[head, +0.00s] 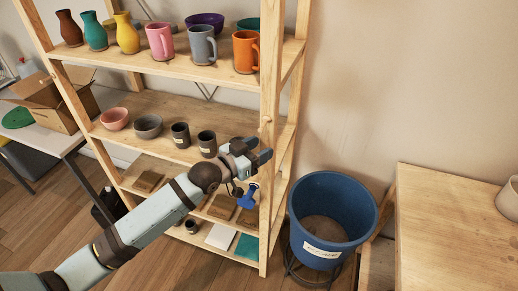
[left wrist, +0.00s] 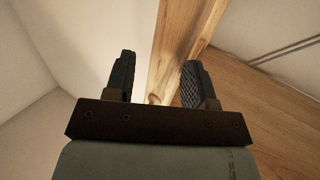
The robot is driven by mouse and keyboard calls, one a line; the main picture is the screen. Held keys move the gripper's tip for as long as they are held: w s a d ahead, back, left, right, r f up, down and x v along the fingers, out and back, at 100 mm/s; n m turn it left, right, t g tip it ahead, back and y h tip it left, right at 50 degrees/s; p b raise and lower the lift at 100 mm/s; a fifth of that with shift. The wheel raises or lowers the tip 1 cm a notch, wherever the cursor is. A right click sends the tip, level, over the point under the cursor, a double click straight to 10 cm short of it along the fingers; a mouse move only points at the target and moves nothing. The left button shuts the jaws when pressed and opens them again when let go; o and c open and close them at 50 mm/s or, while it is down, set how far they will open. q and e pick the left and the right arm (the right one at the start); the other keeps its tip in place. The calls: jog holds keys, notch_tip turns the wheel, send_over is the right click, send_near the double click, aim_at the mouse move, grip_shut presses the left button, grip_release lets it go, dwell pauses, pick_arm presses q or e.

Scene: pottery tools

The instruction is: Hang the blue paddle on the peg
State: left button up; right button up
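The blue paddle (head: 247,197) shows as a small deep-blue piece just below my left gripper, beside the front right post of the shelf. Its upper part is hidden or too small to make out, and I cannot tell what it hangs from. My left gripper (head: 264,157) is at that post. In the left wrist view its two fingers (left wrist: 158,82) are apart with nothing held between them; the wooden post (left wrist: 180,45) shows beyond. A small round wooden peg end (left wrist: 153,98) shows near the post's foot there. A peg-like knob (head: 266,119) also shows on the post in the head view. My right gripper is not in view.
The wooden shelf holds vases, mugs (head: 202,45), bowls (head: 147,126) and dark cups. A big blue bin (head: 333,205) stands right of the post. A wooden table (head: 450,235) is at the right. A cardboard box (head: 50,98) sits on a table at left.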

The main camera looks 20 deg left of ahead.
pick_arm(q)
jog(key=shift+f, duration=0.1)
jog(key=shift+s, duration=0.15)
jog(key=f+v, duration=0.1)
jog(key=v, duration=1.3)
jog(key=s+d+f+n+g+y, duration=0.25)
jog(key=s+f, duration=0.55)
jog(key=f, duration=0.4)
jog(key=s+d+f+n+g+y, duration=0.15)
jog(key=s+d+f+y, duration=0.25)
jog(key=s+f, duration=0.55)
notch_tip(320, 180, up, 9)
jog(key=w+a+p, duration=0.1)
jog(key=w+p, duration=0.1)
jog(key=p, duration=1)
jog(key=shift+a+r+m, duration=0.15)
jog(key=shift+r+m, duration=0.1)
jog(key=shift+m, duration=0.05)
jog(key=shift+h, duration=0.25)
